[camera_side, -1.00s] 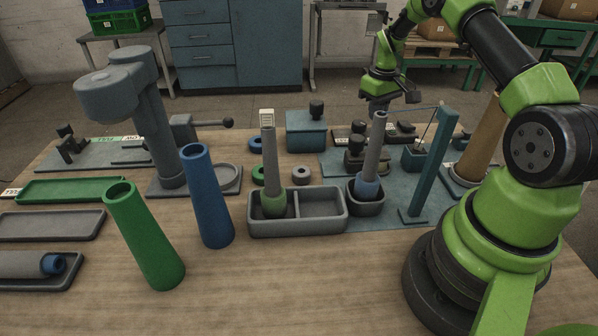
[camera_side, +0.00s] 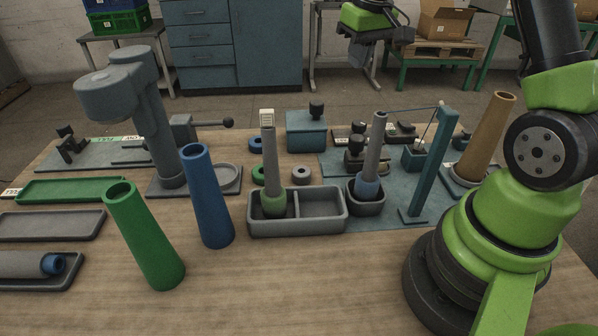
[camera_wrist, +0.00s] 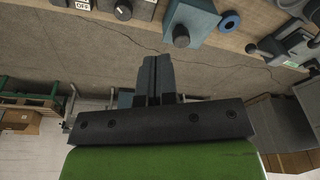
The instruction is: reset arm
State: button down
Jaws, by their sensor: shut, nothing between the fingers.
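My gripper (camera_side: 356,58) is high at the back, above and behind the table. Its fingers hang down, well away from every object. In the wrist view my gripper (camera_wrist: 155,76) has its two dark fingers together with nothing between them. Below it in the side view, a grey tube with a green lower end (camera_side: 269,165) stands in the left compartment of the grey two-part tray (camera_side: 322,232). A grey tube with a blue lower end (camera_side: 374,150) stands in a small dark cup (camera_side: 366,207).
A green cone (camera_side: 146,236) and a blue cone (camera_side: 208,198) stand at front left. A tan cone (camera_side: 484,140) stands at right, beside a teal post (camera_side: 430,165). A grey machine (camera_side: 150,115) rises at left. The front middle of the table (camera_side: 300,285) is bare.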

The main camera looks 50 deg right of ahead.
jog(key=s+a+r+t, duration=0.1)
jog(key=s+a+r, duration=0.2)
jog(key=a+r, duration=0.35)
jog(key=s+a+r+t+y, duration=0.2)
jog(key=s+a+r+t, duration=0.1)
jog(key=s+a, duration=1)
jog(key=shift+s+a+m+t, duration=0.3)
jog(key=shift+s+t, duration=0.3)
jog(key=shift+s, duration=0.65)
